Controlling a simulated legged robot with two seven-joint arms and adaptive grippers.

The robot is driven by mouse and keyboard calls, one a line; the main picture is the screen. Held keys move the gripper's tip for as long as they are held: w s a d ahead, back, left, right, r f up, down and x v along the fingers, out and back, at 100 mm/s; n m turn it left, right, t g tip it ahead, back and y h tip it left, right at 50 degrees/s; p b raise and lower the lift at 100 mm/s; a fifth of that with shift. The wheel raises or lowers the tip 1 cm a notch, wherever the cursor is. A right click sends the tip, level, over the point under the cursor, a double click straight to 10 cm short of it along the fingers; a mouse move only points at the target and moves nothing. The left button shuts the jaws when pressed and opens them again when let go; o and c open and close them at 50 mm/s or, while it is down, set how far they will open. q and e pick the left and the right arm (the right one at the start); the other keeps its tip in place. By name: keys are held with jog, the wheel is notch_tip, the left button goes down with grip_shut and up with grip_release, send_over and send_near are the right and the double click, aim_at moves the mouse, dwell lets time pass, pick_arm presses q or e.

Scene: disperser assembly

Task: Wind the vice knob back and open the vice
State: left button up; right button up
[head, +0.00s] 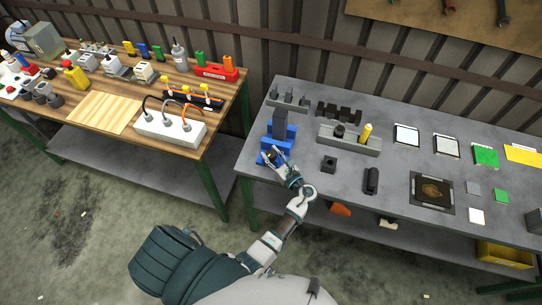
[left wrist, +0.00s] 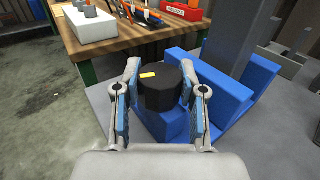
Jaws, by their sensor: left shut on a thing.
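The blue vice (head: 280,131) stands at the left end of the grey table, with a dark grey upright block (head: 280,121) between its jaws. In the left wrist view the vice's blue jaws (left wrist: 215,82) are at the right, with the grey block (left wrist: 243,38) rising between them. The black round vice knob (left wrist: 160,87), with a small yellow mark on top, is at the vice's near end. My left gripper (head: 272,155) is at the knob. In the left wrist view its fingers (left wrist: 163,100) stand on either side of the knob, shut on it. My right gripper is not in view.
The grey table (head: 304,178) also bears a grey holder (head: 349,143) with a black and a yellow peg, a black block (head: 328,164) and a black piece (head: 371,181). A wooden table (head: 105,112) with a white power strip (head: 170,130) stands to the left, across a gap.

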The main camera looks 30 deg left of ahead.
aim_at(275, 158)
pick_arm(q)
jog(key=shift+f+n+g, duration=0.3)
jog(key=shift+n+g, duration=0.2)
jog(key=shift+g, duration=0.2)
jog(key=shift+g+y+b, duration=0.3)
jog(key=o, duration=1.1)
jog(key=shift+o, duration=0.3)
jog(key=shift+d+r, duration=0.1)
jog(key=shift+r, duration=0.05)
jog(key=v, duration=0.7)
jog(key=shift+d, duration=0.35)
